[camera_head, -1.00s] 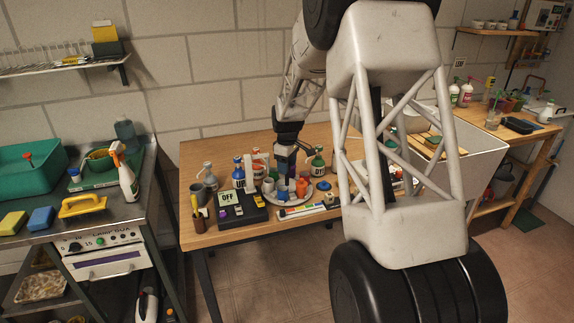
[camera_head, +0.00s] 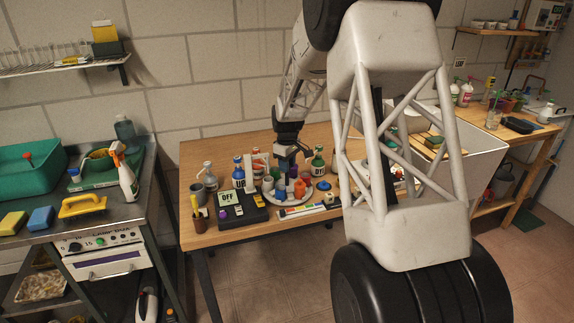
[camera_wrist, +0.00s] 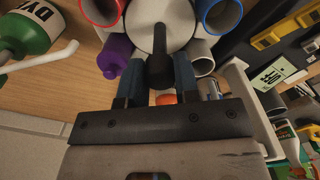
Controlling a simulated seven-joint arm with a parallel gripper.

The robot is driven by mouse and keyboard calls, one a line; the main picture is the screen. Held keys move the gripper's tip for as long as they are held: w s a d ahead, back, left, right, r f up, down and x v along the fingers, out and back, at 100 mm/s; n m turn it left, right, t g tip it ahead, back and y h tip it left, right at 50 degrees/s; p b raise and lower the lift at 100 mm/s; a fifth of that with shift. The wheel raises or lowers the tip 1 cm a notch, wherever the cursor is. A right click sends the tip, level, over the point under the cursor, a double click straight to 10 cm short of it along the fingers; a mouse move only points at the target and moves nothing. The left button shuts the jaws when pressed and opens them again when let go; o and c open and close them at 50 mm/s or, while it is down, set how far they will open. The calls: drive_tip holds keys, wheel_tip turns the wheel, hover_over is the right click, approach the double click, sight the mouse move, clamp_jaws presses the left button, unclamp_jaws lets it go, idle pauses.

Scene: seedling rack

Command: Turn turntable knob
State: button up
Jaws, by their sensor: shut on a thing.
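The turntable (camera_head: 296,210) is a pale round tray on the wooden table, with several cups and bottles on it. My gripper (camera_head: 291,173) points down over its middle. In the wrist view, my gripper (camera_wrist: 158,78) has its two blue fingers closed on the black knob (camera_wrist: 160,68), which stands out from a pale disc (camera_wrist: 158,18). A purple bottle (camera_wrist: 116,54), a red-rimmed cup (camera_wrist: 103,10) and a blue-rimmed cup (camera_wrist: 220,14) surround the knob. The knob is hidden there.
A black device with an "OFF" sign (camera_head: 227,198) stands left of the turntable. Several bottles, including a green one (camera_head: 318,161), stand close behind it. A flat box (camera_head: 308,210) lies at the table's front edge. Little free room surrounds the turntable.

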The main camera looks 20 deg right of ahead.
drive_tip(key=m, duration=1)
drive_tip(key=shift+m, duration=0.3)
idle(0.4)
drive_tip(key=o, duration=0.9)
drive_tip(key=shift+r, duration=0.15)
wheel_tip(320, 180, up, 7)
drive_tip(key=shift+f, duration=0.1)
drive_tip(key=shift+r, duration=0.4)
